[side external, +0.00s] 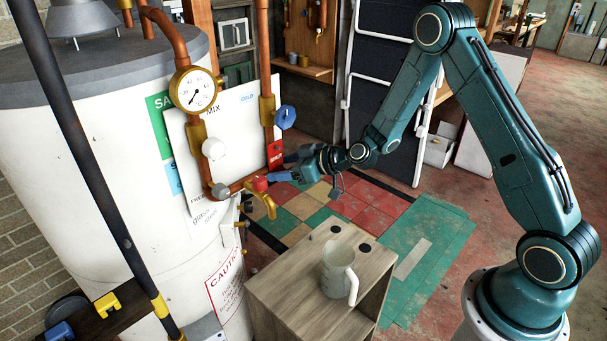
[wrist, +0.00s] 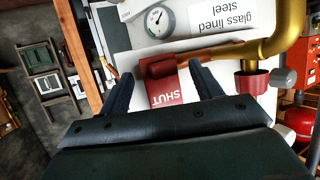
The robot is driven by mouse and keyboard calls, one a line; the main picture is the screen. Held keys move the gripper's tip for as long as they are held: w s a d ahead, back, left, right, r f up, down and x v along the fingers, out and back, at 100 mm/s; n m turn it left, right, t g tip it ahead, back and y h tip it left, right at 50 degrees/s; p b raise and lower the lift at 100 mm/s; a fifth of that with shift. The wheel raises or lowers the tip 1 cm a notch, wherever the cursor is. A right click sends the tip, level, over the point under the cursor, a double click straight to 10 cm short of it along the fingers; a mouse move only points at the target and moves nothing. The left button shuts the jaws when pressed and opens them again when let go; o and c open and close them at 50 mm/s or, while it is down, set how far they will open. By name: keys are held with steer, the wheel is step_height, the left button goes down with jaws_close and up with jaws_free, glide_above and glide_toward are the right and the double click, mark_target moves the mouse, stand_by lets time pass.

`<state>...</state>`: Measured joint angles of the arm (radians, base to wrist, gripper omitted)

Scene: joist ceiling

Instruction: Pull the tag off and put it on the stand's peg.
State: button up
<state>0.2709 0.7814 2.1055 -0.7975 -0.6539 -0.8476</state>
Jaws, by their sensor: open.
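The red tag (side external: 275,154), marked SHUT in white, hangs at the lower end of the right copper pipe in the side view. In the wrist view the tag (wrist: 166,90) shows between my fingers, beyond the gripper body. My gripper (side external: 279,167) is open beside the tag, its fingers reaching left toward it. In the wrist view my gripper (wrist: 163,78) has one finger on each side of the tag, with gaps, and holds nothing. I cannot tell how deep the tag sits between the fingers. I cannot make out the stand's peg in either view.
A brass tap with a red handle (side external: 260,183) is just below my gripper; the handle also shows in the wrist view (wrist: 252,84). A dial gauge (side external: 193,89) and white tank (side external: 100,150) stand left. A grey jug (side external: 337,268) sits on a wooden cabinet (side external: 285,285) below.

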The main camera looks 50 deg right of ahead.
steer(key=c, duration=1.3)
steer(key=s, duration=0.7)
stand_by(0.3)
stand_by(0.4)
